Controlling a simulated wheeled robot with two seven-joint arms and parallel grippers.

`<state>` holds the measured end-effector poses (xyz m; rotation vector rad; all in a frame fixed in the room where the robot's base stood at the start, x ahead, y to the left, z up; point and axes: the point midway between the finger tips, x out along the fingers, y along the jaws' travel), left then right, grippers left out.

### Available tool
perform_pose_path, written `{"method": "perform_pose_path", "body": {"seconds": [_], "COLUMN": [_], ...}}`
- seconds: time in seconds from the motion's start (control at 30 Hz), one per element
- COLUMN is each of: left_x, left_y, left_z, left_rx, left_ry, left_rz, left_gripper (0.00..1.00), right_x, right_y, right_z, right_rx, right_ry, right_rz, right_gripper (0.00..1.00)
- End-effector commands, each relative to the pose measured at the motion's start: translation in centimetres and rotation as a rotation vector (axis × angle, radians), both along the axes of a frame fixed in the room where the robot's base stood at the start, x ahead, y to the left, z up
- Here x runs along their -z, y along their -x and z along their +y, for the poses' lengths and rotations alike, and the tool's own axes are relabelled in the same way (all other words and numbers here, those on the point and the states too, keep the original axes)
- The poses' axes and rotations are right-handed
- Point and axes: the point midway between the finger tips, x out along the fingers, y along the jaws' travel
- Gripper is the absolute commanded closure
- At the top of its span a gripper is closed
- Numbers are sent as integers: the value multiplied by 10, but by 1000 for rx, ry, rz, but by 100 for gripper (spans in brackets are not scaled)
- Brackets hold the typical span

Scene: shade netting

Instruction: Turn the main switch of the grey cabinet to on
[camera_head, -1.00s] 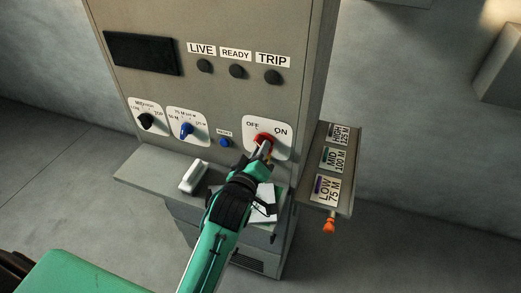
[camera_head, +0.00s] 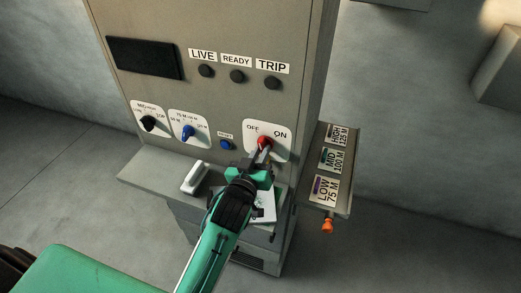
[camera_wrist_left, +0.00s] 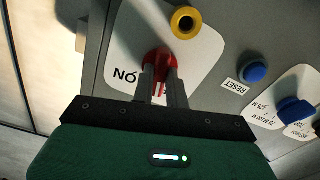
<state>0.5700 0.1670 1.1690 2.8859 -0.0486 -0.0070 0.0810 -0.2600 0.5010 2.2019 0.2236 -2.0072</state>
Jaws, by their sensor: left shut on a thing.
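The grey cabinet (camera_head: 225,95) fills the middle of the head view. Its main switch, a red knob (camera_head: 264,141), sits on a white plate (camera_head: 283,145) marked OFF on the left and ON on the right. My left gripper (camera_head: 262,157) reaches up from below, its fingers shut on the red knob. In the left wrist view the two fingers (camera_wrist_left: 161,80) meet the red knob (camera_wrist_left: 157,60), beside the ON lettering. The fingers cover part of the knob, so I cannot tell exactly where it points. My right gripper is not in view.
A black knob (camera_head: 149,123), a blue knob (camera_head: 187,132) and a blue RESET button (camera_head: 226,144) lie left of the switch. A ledge below holds a white handle-like object (camera_head: 195,178). A side shelf (camera_head: 345,205) with labels juts out right.

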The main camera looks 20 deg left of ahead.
Motion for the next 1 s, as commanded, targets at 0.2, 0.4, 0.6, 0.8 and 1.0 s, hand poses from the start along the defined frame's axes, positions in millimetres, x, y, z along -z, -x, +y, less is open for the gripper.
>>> {"method": "perform_pose_path", "body": {"seconds": [0.2, 0.4, 0.6, 0.8, 1.0], "left_x": [-2, -2, -2, -2, -1], "left_y": [0, 0, 0, 0, 0], "left_z": [0, 0, 1, 0, 0], "left_rx": [1, 1, 0, 2, 1], "left_ry": [-208, -398, -588, -763, -903], "left_rz": [-7, -14, -21, -27, -33], "left_gripper": [100, 100, 100, 100, 100], "right_x": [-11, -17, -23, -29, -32], "right_y": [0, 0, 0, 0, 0], "right_z": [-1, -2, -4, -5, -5], "right_rx": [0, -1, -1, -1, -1], "right_ry": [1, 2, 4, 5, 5], "right_rz": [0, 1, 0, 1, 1], "right_gripper": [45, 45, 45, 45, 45]}}
